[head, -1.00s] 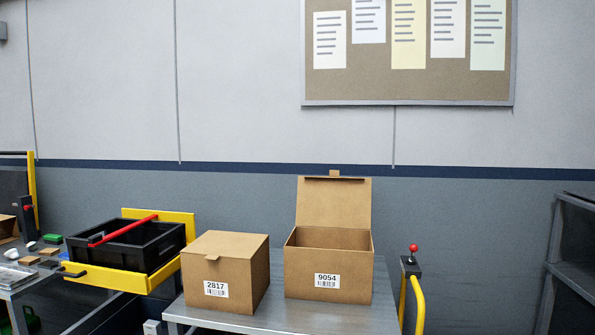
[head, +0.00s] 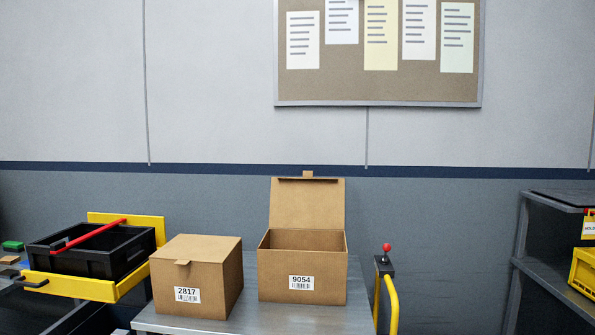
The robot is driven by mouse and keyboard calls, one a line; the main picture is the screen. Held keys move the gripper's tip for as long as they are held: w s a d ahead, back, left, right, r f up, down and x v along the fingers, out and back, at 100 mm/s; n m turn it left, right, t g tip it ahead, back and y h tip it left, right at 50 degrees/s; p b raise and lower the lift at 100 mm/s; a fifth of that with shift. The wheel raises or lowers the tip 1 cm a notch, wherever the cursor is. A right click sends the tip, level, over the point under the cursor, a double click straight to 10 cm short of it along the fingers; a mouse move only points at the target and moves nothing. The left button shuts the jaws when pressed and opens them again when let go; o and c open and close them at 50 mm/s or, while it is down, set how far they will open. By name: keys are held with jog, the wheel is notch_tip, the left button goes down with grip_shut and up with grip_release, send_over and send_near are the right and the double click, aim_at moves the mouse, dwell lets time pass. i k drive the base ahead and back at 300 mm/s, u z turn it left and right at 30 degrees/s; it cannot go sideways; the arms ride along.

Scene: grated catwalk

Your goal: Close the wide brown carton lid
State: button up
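The brown carton labelled 9054 (head: 275,285) stands on the metal table (head: 235,322). Its lid (head: 307,205) is open and stands upright at the back edge, with a small tab on top. The carton labelled 2817 (head: 185,270) stands to its left, with its lid shut flat and a tab hanging over the front. Carton 9054 looks a little wider across the front than 2817. The inside of 9054 is mostly hidden by its front wall. My gripper is not in view.
A black crate (head: 70,262) with a red bar sits in a yellow frame at left. A post with a red knob (head: 387,247) and yellow handle (head: 392,300) stand right of the table. A grey shelf (head: 520,265) holding a yellow bin (head: 583,270) is at far right.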

aim_at(306, 202)
jog(key=i, duration=1.55)
jog(key=u, duration=0.05)
